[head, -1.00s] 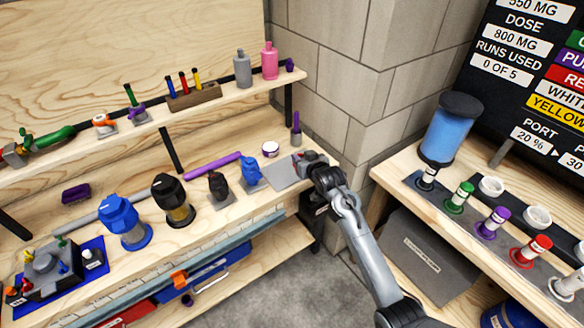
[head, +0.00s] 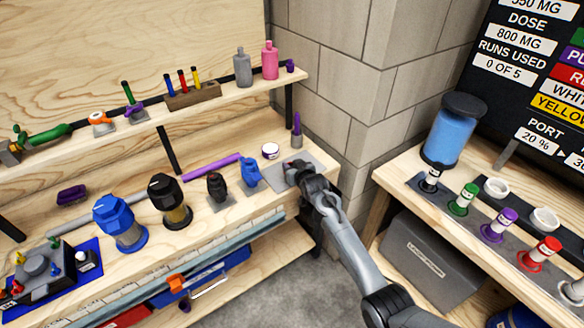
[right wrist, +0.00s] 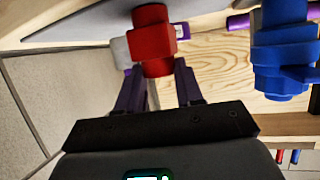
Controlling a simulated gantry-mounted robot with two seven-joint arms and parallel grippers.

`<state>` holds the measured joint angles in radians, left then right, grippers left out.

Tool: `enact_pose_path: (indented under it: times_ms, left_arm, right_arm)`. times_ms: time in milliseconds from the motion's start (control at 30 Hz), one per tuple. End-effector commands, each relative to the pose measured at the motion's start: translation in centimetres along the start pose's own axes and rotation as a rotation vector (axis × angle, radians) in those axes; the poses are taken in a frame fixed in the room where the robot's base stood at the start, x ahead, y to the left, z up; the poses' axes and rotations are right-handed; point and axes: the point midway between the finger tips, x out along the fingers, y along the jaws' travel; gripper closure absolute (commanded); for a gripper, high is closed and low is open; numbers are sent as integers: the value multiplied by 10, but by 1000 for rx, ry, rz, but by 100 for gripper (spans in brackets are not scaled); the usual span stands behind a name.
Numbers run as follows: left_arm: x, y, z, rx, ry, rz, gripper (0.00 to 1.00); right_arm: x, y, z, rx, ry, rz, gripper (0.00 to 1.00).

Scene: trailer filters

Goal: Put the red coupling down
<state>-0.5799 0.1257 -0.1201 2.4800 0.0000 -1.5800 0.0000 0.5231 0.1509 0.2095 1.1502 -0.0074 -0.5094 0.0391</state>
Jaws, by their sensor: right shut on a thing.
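The red coupling (right wrist: 152,40) is between the two fingers of my right gripper (right wrist: 157,78) in the right wrist view, and the gripper is shut on it. In the head view my right gripper (head: 300,172) is over the grey mat (head: 316,162) at the right end of the workbench. The mat also shows at the top of the wrist view (right wrist: 85,22). In the head view the coupling is mostly hidden by the gripper. I cannot tell whether it touches the mat. My left gripper is not in view.
A blue fitting (head: 250,172) stands just left of the mat, close to the gripper. A white-lidded purple jar (head: 270,151) and a purple-topped post (head: 296,130) are behind. A shelf with bottles (head: 243,68) runs above. A block wall stands to the right.

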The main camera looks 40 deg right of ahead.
Motion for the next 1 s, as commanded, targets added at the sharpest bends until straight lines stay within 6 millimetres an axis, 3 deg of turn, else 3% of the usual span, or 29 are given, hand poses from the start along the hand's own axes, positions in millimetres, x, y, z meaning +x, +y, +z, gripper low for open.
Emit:
enact_pose_path:
  times_ms: [333,367,500,1000]
  left_arm:
    - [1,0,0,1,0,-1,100]
    - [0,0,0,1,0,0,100]
    - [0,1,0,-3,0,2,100]
    - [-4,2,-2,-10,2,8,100]
  right_arm:
    - [1,0,2,0,1,0,94]
    - [1,0,2,0,1,0,61]
    - [1,0,2,0,0,0,40]
    - [-8,0,-2,0,2,0,38]
